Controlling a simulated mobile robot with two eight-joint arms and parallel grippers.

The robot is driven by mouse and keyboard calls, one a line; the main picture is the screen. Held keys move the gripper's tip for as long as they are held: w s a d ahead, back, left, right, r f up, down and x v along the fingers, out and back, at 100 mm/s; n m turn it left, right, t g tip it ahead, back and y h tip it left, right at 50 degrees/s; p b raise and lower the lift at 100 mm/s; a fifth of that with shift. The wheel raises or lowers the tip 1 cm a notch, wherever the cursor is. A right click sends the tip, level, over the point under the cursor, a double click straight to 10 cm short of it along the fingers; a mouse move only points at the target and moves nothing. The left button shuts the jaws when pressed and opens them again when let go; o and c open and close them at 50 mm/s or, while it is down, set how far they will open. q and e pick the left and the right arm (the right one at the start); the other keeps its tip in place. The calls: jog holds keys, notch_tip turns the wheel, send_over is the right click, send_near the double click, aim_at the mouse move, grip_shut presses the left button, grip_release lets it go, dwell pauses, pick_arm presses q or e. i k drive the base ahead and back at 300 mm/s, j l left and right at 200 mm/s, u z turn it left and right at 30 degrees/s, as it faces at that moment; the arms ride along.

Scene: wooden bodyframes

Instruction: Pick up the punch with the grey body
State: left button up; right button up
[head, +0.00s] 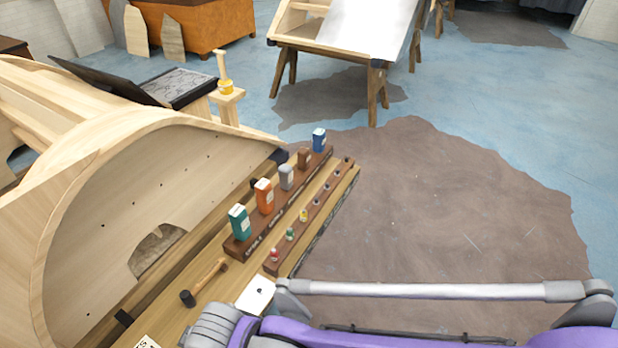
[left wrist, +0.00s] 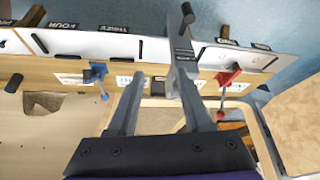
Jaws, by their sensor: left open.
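In the left wrist view, a grey-bodied tool (left wrist: 182,53) with dark round ends, seemingly the grey punch, stands at a pale labelled rail, just beyond the fingertips. My left gripper (left wrist: 158,80) is open; its right fingertip overlaps the grey body in the picture, and I cannot tell whether they touch. A blue-bodied punch (left wrist: 96,76) is to the left and a red-bodied punch (left wrist: 228,78) to the right. The head view does not clearly show these punches or my fingertips. My right gripper is not in view.
In the head view, a wooden bench holds a rack (head: 240,246) of coloured boxes, a front strip (head: 292,238) with small coloured pieces, and a mallet (head: 205,280). A curved wooden frame (head: 60,230) rises behind. Open floor (head: 450,200) is at the right.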

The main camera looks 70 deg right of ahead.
aim_at(285, 175)
jog(key=z, duration=2.35)
jog(key=u, duration=3.45)
jog(key=z, duration=3.45)
